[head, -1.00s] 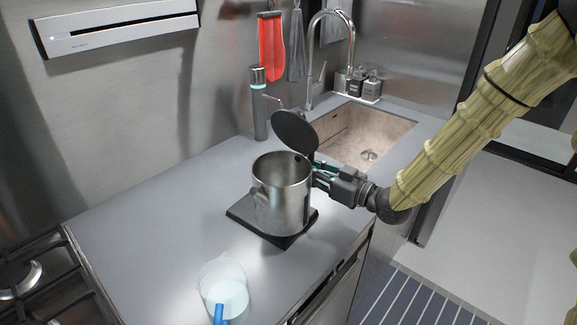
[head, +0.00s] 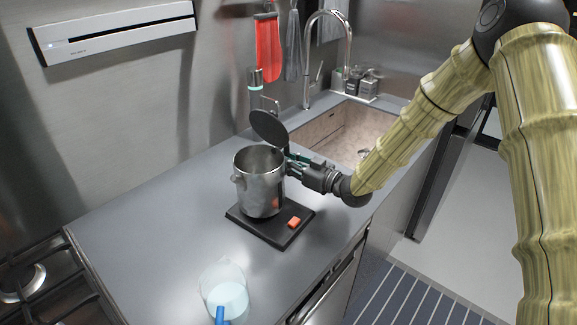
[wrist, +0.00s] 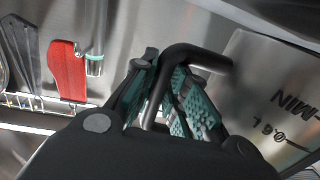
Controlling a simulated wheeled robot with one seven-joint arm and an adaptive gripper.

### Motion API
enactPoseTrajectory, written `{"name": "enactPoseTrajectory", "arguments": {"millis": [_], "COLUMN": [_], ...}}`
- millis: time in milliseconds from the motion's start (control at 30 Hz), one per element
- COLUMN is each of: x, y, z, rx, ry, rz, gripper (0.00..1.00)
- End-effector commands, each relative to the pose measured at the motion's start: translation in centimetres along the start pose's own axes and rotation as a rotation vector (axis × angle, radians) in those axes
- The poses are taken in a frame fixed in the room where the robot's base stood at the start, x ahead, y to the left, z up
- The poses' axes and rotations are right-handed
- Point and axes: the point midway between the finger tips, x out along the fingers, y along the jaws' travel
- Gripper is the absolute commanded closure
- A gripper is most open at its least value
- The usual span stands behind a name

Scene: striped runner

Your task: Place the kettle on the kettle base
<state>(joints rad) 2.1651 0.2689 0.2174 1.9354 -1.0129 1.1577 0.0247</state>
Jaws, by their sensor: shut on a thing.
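The kettle (head: 258,187) is an upright steel pot with its dark round lid (head: 269,127) swung open. It is over the back part of the black square kettle base (head: 268,232); I cannot tell whether its bottom touches the base or hovers just above. An orange-red block (head: 294,222) shows on the base's uncovered front right. My gripper (head: 292,165) is shut on the kettle's dark handle, at the kettle's right side.
A clear jug (head: 222,283) with a blue handle stands at the counter's front. The stove (head: 25,285) is at the left. The sink (head: 340,130) and tap (head: 350,55) are behind my gripper, near a tall cylinder (head: 255,95). The counter's left middle is clear.

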Motion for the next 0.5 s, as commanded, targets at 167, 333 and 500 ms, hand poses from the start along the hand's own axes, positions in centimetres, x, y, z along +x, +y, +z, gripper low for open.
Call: {"name": "enactPoseTrajectory", "arguments": {"millis": [167, 333, 500], "x": [0.0, 0.0, 0.1], "y": [0.1, 0.0, 0.0], "z": [1.4, 1.9, 1.9], "rx": [0.002, 0.001, 0.001], "ry": [0.002, 0.003, 0.003], "rz": [0.001, 0.0, 0.0], "gripper": [1.0, 1.0, 1.0]}}
